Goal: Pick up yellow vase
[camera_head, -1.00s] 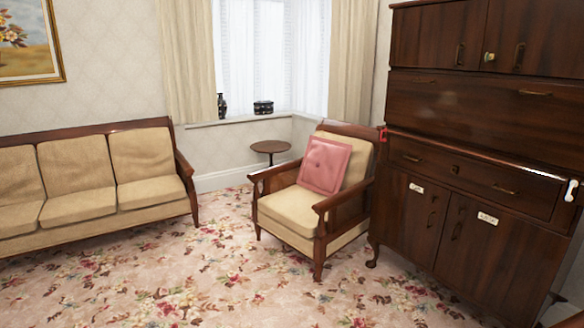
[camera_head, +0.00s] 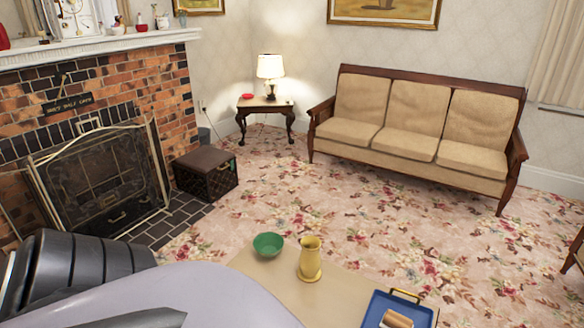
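The yellow vase (camera_head: 310,260) is a pitcher-like vessel with a handle. It stands upright on a low tan table (camera_head: 345,297) at the bottom centre of the head view. No gripper touches it. Parts of my own body fill the lower left and hide the near left part of the table. Neither of my grippers can be made out in this view.
A green bowl (camera_head: 268,245) sits just left of the vase. A blue tray (camera_head: 376,306) with a brown item lies to the right on the table. A brick fireplace (camera_head: 100,110) with screen, dark crate (camera_head: 205,173), lamp table (camera_head: 266,108) and sofa (camera_head: 420,122) stand beyond. Carpet between is clear.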

